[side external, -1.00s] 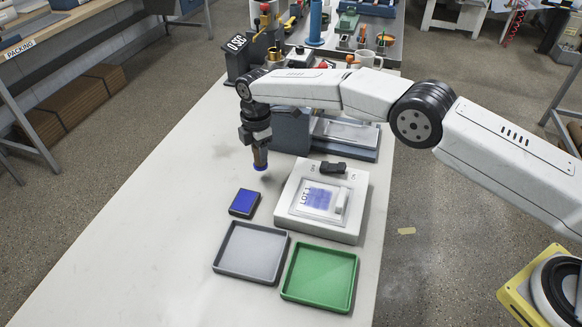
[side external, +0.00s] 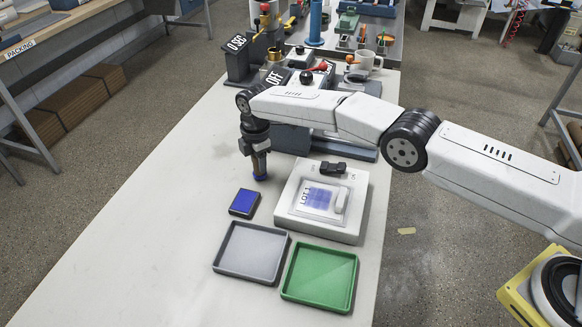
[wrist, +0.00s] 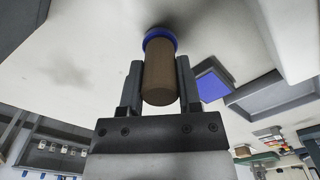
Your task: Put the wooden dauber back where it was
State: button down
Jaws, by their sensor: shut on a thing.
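My gripper (side external: 256,151) is shut on the wooden dauber (side external: 260,173), a brown wooden cylinder with a blue lower end. In the side view the dauber hangs upright with its blue end down, close to or at the white table top; I cannot tell whether it touches. In the wrist view the dauber (wrist: 160,75) sits between the two fingers of my gripper (wrist: 158,85), its blue end against a shadowed patch of table. The blue ink pad (side external: 244,203) in its dark case lies just in front and to the left of the dauber; it also shows in the wrist view (wrist: 213,82).
A white scale-like device (side external: 325,232) holding a blue-marked sheet (side external: 319,198) stands to the right. A grey tray (side external: 250,250) and a green tray (side external: 320,275) lie in front. Grey equipment stands behind my gripper. The table's left side (side external: 150,220) is clear.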

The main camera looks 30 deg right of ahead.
jog(key=shift+f, duration=0.2)
jog(key=shift+c, duration=1.4)
grip_release()
jog(key=shift+f, duration=0.1)
notch_tip(320, 180, up, 12)
jog(key=shift+r, duration=0.2)
jog(key=shift+d, duration=0.1)
